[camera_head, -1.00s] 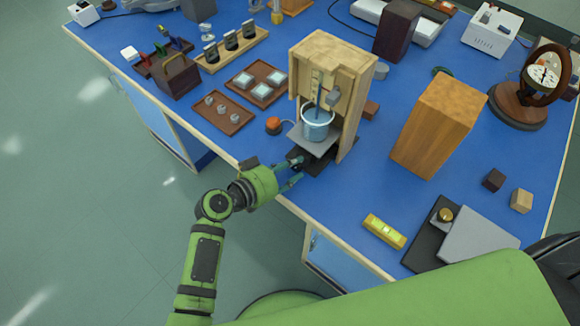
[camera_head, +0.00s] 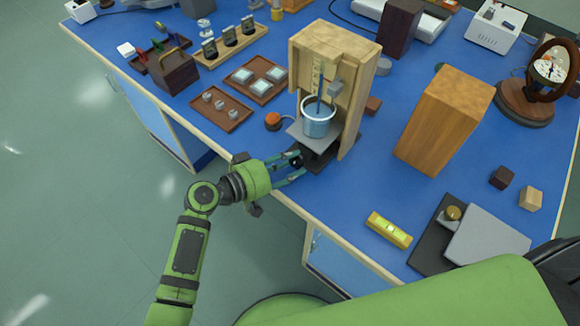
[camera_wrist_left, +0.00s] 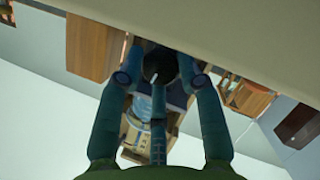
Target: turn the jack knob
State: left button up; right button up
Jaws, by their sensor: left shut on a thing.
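The lab jack's grey top plate (camera_head: 327,144) stands at the front of a wooden cabinet-like stand (camera_head: 352,105). A beaker of bluish liquid (camera_head: 318,123) sits on the plate, with a rod standing in it. The jack's black knob (camera_head: 296,162) faces the front edge of the table. My left gripper (camera_head: 294,168) reaches in from the left with its fingers around the knob, shut on it. In the left wrist view the dark knob (camera_wrist_left: 160,66) sits between the fingertips. My right gripper is not in view.
An orange-red button-like piece (camera_head: 273,120) and a brown tray (camera_head: 221,110) lie left of the jack. A tall wooden block (camera_head: 445,120) stands to the right. A yellow level (camera_head: 389,230) lies near the front edge. The blue tabletop (camera_head: 345,190) right of the jack is clear.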

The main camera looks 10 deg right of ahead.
pick_arm(q)
jog(key=shift+s+a+f+n+g+h+b, duration=0.1)
jog(key=shift+f+n+g+h+b, duration=0.3)
jog(key=shift+n+b, duration=0.4)
jog(key=o, duration=1.1)
jog(key=v, duration=0.8)
jog(key=shift+r, duration=0.15)
